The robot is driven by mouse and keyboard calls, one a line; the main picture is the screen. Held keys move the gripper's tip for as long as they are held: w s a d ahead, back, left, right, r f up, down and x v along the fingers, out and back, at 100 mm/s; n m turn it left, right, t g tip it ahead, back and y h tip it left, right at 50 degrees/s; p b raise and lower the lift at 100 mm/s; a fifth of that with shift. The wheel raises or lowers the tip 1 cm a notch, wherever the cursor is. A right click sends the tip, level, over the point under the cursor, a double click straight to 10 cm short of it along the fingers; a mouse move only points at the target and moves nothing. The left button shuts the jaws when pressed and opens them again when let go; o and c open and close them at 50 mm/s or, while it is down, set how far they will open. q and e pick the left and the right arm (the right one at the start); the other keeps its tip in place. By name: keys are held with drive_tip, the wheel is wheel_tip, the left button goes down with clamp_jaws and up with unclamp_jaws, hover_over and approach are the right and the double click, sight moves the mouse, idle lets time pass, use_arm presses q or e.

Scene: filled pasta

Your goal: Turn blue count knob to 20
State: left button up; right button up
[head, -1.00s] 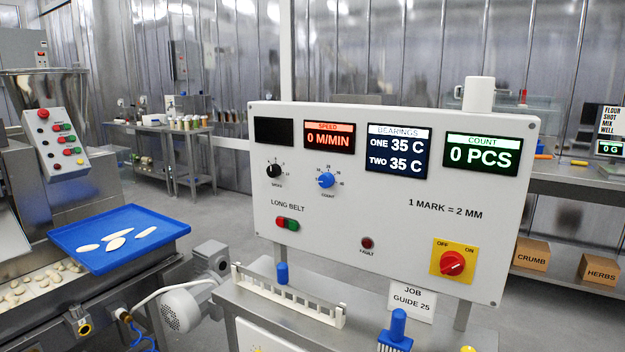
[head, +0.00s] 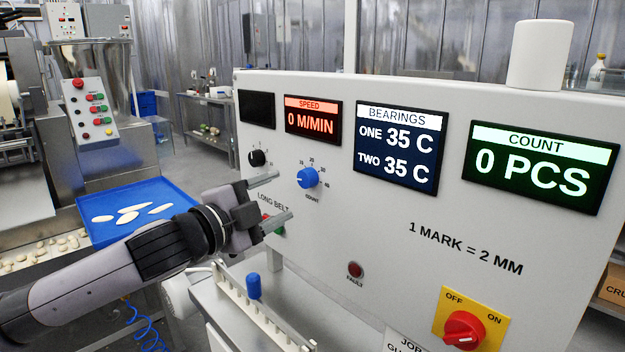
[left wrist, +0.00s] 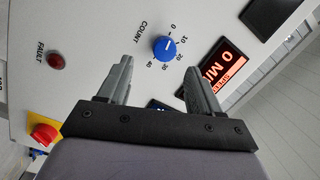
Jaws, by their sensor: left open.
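The blue count knob (head: 308,178) is on the white panel, below the speed display, with a scale around it. It also shows in the left wrist view (left wrist: 164,48), ahead of the fingertips and between their lines. A pale mark is on its face, but I cannot tell its exact setting. The count display (head: 539,170) reads 0 PCS. My left gripper (head: 284,196) is open and empty, its fingers pointing toward the panel just left of the knob in the head view. In the left wrist view its fingers (left wrist: 157,66) are spread apart. My right gripper is not in view.
A black knob (head: 257,158) is left of the blue one. A green button (head: 279,231) lies partly behind my gripper. A red fault lamp (head: 355,270) and a red switch on yellow (head: 464,330) are lower right. A white rail (head: 262,308) stands below the panel.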

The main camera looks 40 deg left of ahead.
sight(304, 180)
use_arm(q)
drive_tip(key=w, duration=0.1)
drive_tip(key=w+b, duration=0.1)
drive_tip(key=w, duration=0.2)
drive_tip(key=shift+w+r, duration=0.25)
drive_tip(key=shift+r, duration=0.1)
drive_tip(key=shift+w+a+b, duration=0.1)
drive_tip(key=shift+w+b, duration=0.6)
drive_tip(key=shift+w, duration=0.55)
drive_tip(key=c, duration=1)
